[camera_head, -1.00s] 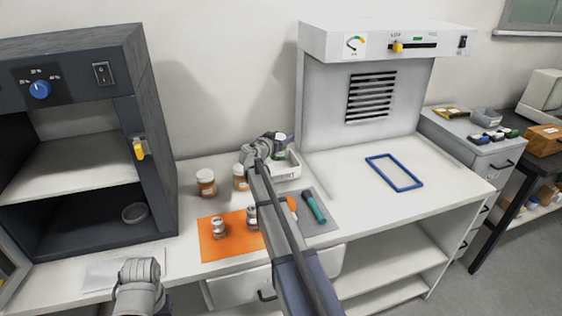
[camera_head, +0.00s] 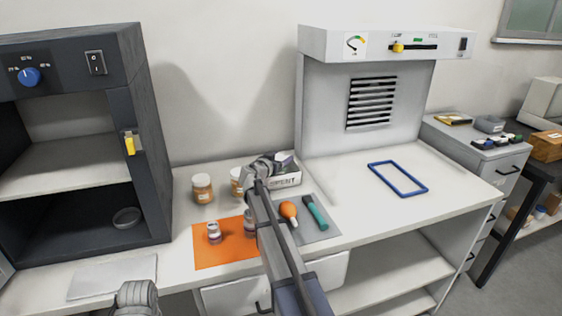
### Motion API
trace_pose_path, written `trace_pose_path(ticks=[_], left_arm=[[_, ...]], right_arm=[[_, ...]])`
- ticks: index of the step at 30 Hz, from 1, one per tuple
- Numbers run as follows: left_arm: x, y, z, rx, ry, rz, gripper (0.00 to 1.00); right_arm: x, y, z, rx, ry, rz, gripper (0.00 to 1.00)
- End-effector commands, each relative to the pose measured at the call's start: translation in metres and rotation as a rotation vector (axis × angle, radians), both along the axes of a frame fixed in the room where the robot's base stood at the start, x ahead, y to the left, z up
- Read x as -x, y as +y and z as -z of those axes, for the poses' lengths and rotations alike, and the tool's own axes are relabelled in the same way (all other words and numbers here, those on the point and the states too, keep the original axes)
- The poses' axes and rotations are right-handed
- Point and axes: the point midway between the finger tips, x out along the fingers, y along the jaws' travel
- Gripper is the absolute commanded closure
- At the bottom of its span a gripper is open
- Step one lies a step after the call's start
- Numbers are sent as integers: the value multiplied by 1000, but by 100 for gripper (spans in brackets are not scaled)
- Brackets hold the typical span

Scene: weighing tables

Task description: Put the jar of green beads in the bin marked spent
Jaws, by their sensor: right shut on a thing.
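My right gripper (camera_head: 285,158) is over the back of the white bin marked SPENT (camera_head: 286,181), beyond my wrist. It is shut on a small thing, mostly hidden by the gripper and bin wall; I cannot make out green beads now. Two amber jars with white lids, one at the left (camera_head: 203,189) and one partly behind my arm (camera_head: 237,182), stand left of the bin. Two small jars, one at the left (camera_head: 214,232) and one partly hidden by my arm (camera_head: 249,222), stand on the orange mat (camera_head: 212,254). My left arm shows at the bottom edge, its jaws out of view.
An orange-bulbed tool (camera_head: 289,211) and a green-handled tool (camera_head: 316,212) lie on a grey mat (camera_head: 325,232). A dark open cabinet (camera_head: 155,150) stands at left. A blue frame (camera_head: 397,178) lies on the right, with clear table around it.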

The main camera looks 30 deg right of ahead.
Motion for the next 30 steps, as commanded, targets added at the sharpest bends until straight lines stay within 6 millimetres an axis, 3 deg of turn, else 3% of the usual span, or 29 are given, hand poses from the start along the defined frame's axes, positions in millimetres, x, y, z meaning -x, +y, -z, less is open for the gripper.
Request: trace_pose_path(ticks=[5,6,13,23,30], left_arm=[[0,0,3,0,0,0,56],[0,0,3,0,0,0,56],[0,0,2,0,0,0,56],[0,0,-3,0,0,0,56],[0,0,-11,0,0,0,56]], right_arm=[[0,0,3,0,0,0,100],[0,0,3,0,0,0,27],[0,0,2,0,0,0,1],[0,0,-3,0,0,0,0],[24,36,-11,0,-1,-3,0]])
